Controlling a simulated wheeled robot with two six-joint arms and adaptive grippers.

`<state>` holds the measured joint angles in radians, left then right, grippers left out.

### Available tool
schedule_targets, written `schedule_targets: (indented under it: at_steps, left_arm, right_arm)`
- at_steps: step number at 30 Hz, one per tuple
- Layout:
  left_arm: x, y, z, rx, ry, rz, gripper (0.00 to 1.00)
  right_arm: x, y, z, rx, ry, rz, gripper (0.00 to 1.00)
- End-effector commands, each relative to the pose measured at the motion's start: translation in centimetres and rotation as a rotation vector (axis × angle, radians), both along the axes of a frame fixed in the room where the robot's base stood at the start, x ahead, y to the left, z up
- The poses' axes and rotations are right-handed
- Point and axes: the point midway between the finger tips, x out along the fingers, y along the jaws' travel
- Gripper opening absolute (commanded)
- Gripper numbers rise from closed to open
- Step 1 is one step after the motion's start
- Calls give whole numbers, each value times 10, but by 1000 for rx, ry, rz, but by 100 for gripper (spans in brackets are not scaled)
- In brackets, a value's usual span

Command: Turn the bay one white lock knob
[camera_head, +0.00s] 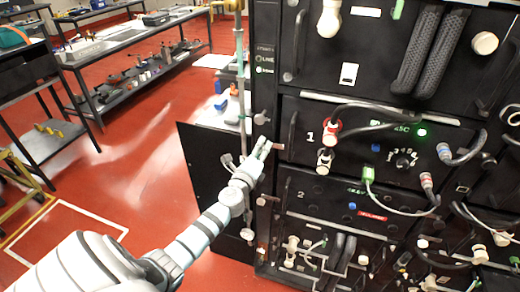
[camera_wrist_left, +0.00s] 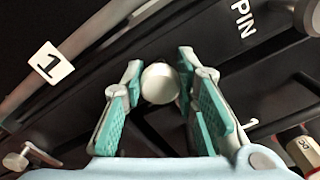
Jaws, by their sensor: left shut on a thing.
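The white lock knob (camera_wrist_left: 160,83) of bay one sits between the two fingers of my left gripper (camera_wrist_left: 158,88) in the left wrist view. The teal finger pads stand on either side of the round knob, and the gripper is shut on it. In the head view my left gripper (camera_head: 263,150) is at the left edge of the bay one panel (camera_head: 350,117). The fingers hide the knob there. The angle the knob has turned to cannot be read. My right gripper is not in view.
A white tag marked 1 (camera_wrist_left: 48,62) shows in the wrist view. Red plugs (camera_head: 331,130), cables and a green light (camera_head: 421,132) are on bay one. Bay two (camera_head: 340,207) is below. A bench (camera_head: 105,43) stands back left; the red floor between is mostly open.

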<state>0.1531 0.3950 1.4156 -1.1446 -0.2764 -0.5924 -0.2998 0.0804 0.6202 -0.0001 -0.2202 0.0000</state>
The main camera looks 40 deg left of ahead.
Motion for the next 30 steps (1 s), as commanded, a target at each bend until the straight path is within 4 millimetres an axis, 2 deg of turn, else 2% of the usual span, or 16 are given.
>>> schedule_targets:
  at_steps: [11,30]
  left_arm:
    - [0,0,-3,-209,-75,-1,0]
    - [0,0,-5,-781,-274,-1,0]
  right_arm:
    - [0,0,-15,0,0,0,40]
    - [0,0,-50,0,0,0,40]
